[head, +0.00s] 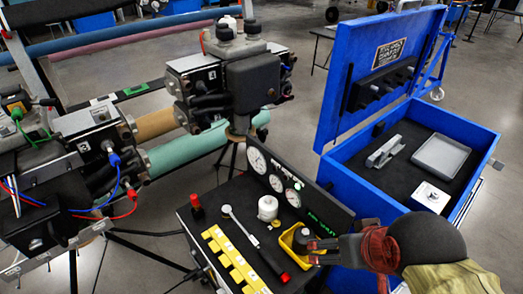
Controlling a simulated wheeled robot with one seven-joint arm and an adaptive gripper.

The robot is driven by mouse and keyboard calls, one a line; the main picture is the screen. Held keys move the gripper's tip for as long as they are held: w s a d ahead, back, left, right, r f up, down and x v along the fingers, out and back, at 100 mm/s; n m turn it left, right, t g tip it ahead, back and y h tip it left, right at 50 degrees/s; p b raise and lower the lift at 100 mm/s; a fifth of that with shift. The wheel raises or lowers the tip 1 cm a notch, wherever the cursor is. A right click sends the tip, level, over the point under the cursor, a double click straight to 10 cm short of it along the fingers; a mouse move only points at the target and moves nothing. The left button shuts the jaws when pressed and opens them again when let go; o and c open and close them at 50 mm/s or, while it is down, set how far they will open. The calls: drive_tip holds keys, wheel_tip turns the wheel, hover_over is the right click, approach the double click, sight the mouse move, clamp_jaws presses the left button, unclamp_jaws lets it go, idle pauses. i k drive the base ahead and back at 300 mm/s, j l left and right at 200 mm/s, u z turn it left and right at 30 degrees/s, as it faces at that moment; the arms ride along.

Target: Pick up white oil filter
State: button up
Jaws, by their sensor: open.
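A white cylinder (268,208), which looks like the white oil filter, stands upright on the dark work table (205,215) in front of the gauge panel. My gripper (322,246) reaches in from the lower right and is open. It is at the right side of the table, over or beside a small yellow tray (285,243) with a dark round part (303,238) in it. The white cylinder is to the left of my gripper and apart from it. My arm hides the table's right end.
A panel with several gauges (275,183) rises behind the cylinder. A red-handled tool (250,238), a yellow rack (232,262) and a red-topped part (197,208) lie left. An open blue case (345,185) stands at right. Turbine stands with pipes (195,145) fill the left.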

sight(268, 205)
drive_tip(key=u, duration=1.8)
drive_tip(key=z, duration=1.45)
drive_tip(key=i+l+z, duration=0.4)
drive_tip(key=i+l, duration=0.2)
